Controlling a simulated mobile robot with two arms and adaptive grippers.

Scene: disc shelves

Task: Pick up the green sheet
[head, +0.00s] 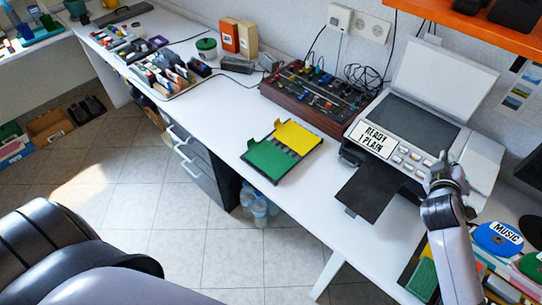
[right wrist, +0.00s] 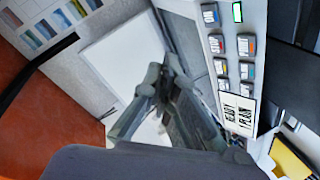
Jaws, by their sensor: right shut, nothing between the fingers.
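The green sheet (head: 266,160) lies flat at the near left of a dark holder on the white desk, beside a yellow sheet (head: 299,136). My right gripper (head: 444,160) is well to the right of it, over the right part of the printer (head: 412,124). It is shut and empty, close to the button panel; I cannot tell whether it touches it. In the right wrist view the shut fingers (right wrist: 160,82) point past the buttons (right wrist: 222,66), and the yellow sheet (right wrist: 290,158) shows at the lower right. My left gripper is out of view.
The printer's label (head: 376,139) reads "READY 1 PLAIN", and its dark tray (head: 370,192) sticks out over the desk front. A wooden box of knobs (head: 315,97) stands behind the sheets. Discs (head: 498,237) are at the lower right. An orange shelf (head: 478,27) hangs above.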

